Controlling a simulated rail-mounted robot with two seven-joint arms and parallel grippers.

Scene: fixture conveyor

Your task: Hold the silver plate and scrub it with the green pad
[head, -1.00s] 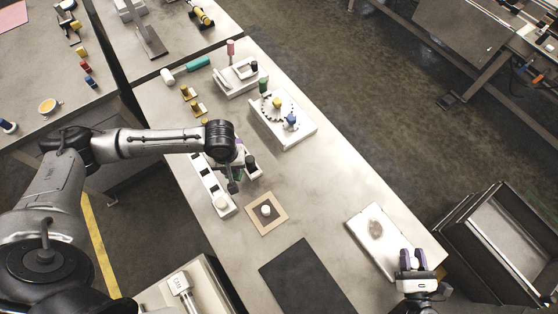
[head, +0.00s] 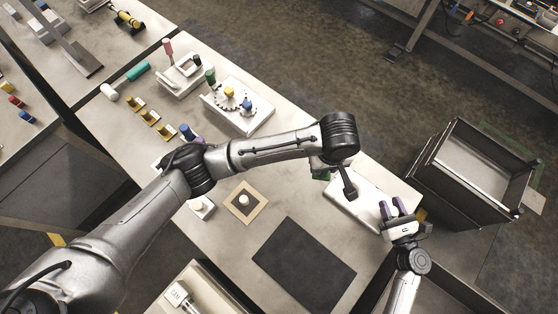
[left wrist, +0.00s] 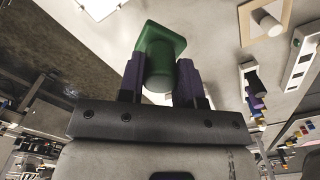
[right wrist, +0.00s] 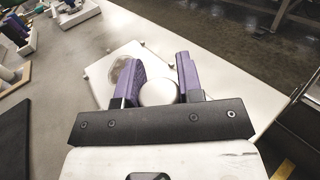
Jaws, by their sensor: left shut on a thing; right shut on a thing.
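The silver plate (head: 368,207) lies near the right end of the table, partly hidden by my left arm and right gripper. In the right wrist view the plate (right wrist: 152,52) shows a dull round smudge. My right gripper (right wrist: 157,88) is shut on a round pale knob (right wrist: 158,93) at the plate's near side. My left gripper (left wrist: 160,74) is shut on the green handle of the green pad (left wrist: 160,38). In the head view the green pad (head: 322,177) is at the plate's far left edge, mostly hidden by my arm.
A dark mat (head: 304,266) lies left of the plate. A tan square with a white peg (head: 261,201) is farther left. White fixtures with coloured pegs (head: 238,113) stand at the far end. A dark-rimmed bin (head: 438,193) stands off the table's right.

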